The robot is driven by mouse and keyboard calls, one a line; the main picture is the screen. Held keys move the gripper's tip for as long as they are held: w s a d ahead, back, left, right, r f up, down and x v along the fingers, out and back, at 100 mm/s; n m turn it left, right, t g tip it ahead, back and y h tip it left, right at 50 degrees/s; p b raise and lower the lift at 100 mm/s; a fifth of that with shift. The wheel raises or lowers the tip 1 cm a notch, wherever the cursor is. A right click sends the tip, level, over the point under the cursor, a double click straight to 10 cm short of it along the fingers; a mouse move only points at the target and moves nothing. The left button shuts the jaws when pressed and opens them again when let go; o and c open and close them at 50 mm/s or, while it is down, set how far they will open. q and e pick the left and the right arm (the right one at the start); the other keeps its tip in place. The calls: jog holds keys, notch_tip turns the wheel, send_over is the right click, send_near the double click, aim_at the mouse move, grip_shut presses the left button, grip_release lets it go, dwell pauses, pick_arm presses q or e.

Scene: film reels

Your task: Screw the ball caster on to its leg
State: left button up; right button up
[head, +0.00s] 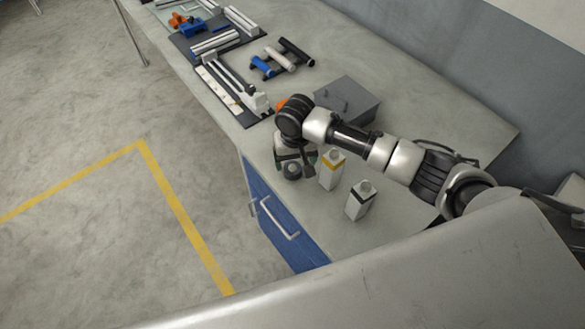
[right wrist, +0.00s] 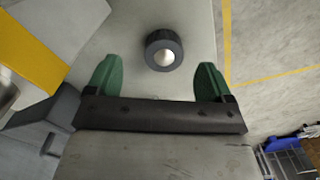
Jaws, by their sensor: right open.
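The ball caster (right wrist: 164,50), a dark round ring with a shiny silver ball in its middle, sits on the grey worktop, ball facing up. It also shows in the head view (head: 293,171), low beside the bottles and partly behind the gripper. My right gripper (right wrist: 159,77) is open, with green fingertips spread on either side of the caster and nothing between them. In the head view the right gripper (head: 295,161) points down over the caster near the worktop's front edge. I cannot pick out the leg for certain. My left gripper is in neither view.
Two white bottles, one with a yellow band (head: 331,170) and one with a dark band (head: 360,200), stand right of the gripper. A grey box (head: 350,103) sits behind my arm. Trays of parts (head: 212,41) and several cylinders (head: 280,58) lie farther along the worktop.

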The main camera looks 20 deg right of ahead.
aim_at(293, 168)
jog(key=shift+w+a+f+p, duration=0.15)
jog(key=shift+f+p, duration=0.15)
jog(key=shift+f, duration=0.25)
notch_tip(293, 168, down, 4)
jog(key=shift+w+a+f, duration=0.1)
jog(key=shift+w, duration=0.05)
jog(key=c, duration=1)
notch_tip(293, 168, up, 10)
jog(key=shift+r+b, duration=0.1)
jog(key=shift+b, duration=0.25)
